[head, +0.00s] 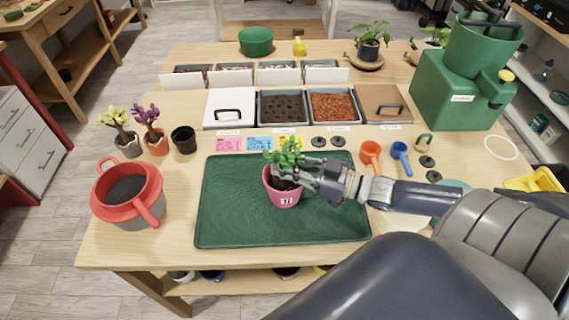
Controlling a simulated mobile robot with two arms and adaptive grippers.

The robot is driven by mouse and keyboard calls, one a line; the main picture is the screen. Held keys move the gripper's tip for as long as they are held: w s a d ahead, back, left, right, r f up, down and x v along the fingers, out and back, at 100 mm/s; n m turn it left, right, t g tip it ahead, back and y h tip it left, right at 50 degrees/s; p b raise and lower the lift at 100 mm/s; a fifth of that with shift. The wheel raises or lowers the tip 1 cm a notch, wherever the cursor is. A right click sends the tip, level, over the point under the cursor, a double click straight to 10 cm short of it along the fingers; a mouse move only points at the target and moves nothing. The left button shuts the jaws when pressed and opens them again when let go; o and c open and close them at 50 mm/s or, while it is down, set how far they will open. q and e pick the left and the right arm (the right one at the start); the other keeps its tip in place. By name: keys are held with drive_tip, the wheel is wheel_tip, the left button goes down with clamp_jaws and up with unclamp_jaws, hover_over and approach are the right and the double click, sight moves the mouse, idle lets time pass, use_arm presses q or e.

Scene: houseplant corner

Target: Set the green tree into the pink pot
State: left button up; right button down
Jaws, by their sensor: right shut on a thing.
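The pink pot (285,197) stands upright on the green tray (235,220), near its middle. The green tree (286,154) is at the mouth of the pink pot, its leaves above the rim and its lower end hidden in the pot. My right gripper (304,174) comes in from the right and is shut on the green tree, just over the pot's rim. The fingers hide part of the stem and rim. My left gripper is not in view.
A red-rimmed bucket (128,192) stands at the left. Small potted plants (153,135) and a black pot (183,139) stand behind it. Soil bins (283,108) line the back. Orange (371,156) and blue (401,157) scoops lie right of the tray. The tray's left part is clear.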

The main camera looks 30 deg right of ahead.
drive_tip(key=shift+r, duration=0.1)
drive_tip(key=shift+f, duration=0.5)
idle(0.5)
drive_tip(key=c, duration=1.5)
unclamp_jaws()
drive_tip(key=shift+c, duration=0.2)
wheel_tip(320, 180, up, 10)
drive_tip(key=shift+r, duration=0.1)
